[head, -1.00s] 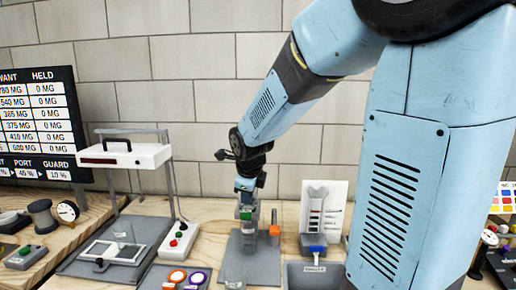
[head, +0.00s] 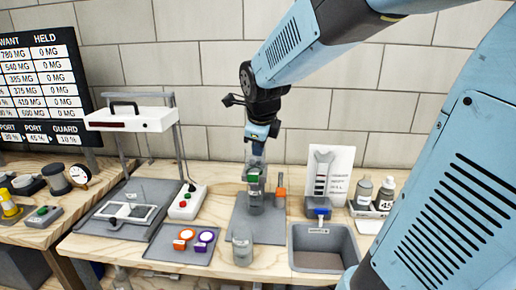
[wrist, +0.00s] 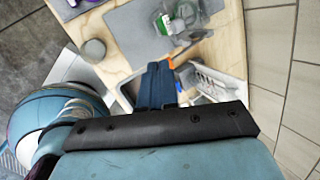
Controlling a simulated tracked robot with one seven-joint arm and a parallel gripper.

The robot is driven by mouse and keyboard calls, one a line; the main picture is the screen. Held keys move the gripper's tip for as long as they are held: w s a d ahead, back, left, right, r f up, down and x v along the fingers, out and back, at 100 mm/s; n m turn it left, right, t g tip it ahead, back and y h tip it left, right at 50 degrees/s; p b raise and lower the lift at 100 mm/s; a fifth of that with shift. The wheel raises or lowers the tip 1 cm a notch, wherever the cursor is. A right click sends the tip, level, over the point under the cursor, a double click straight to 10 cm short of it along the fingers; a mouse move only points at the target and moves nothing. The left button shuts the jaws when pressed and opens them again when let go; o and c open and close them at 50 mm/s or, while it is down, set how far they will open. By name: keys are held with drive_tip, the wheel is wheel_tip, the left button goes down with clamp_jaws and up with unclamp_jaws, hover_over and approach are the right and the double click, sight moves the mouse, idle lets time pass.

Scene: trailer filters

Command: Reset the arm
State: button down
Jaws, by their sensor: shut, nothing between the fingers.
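My arm is pale blue with dark joints and reaches over the workbench from the right of the head view. My gripper (head: 258,151) points down at the arm's end, just above a clear and grey device (head: 255,196) with a green part on a grey mat. Whether the fingertips touch the device is hard to tell in the head view. In the wrist view, the dark blue fingers (wrist: 157,85) are together with nothing between them. The device (wrist: 180,22) lies beyond them there, apart from the fingers in the picture.
A grey bin (head: 322,262) stands on the bench's front right, with a grey round container (head: 242,246) to its left. A white-topped stand (head: 132,119) is at left. An orange-topped part (head: 281,194) and small bottles (head: 384,193) stand to the device's right. Brick wall behind.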

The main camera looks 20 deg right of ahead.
drive_tip(key=s+d+r+n, duration=0.1)
drive_tip(key=s+n, duration=0.7)
drive_tip(key=n, duration=0.4)
drive_tip(key=s+r+n+y, duration=0.1)
drive_tip(key=s+r+n, duration=0.1)
drive_tip(key=s+n, duration=0.6)
drive_tip(key=n, duration=0.5)
drive_tip(key=shift+s+d+t, duration=0.15)
drive_tip(key=shift+d+t, duration=0.15)
drive_tip(key=shift+d, duration=0.1)
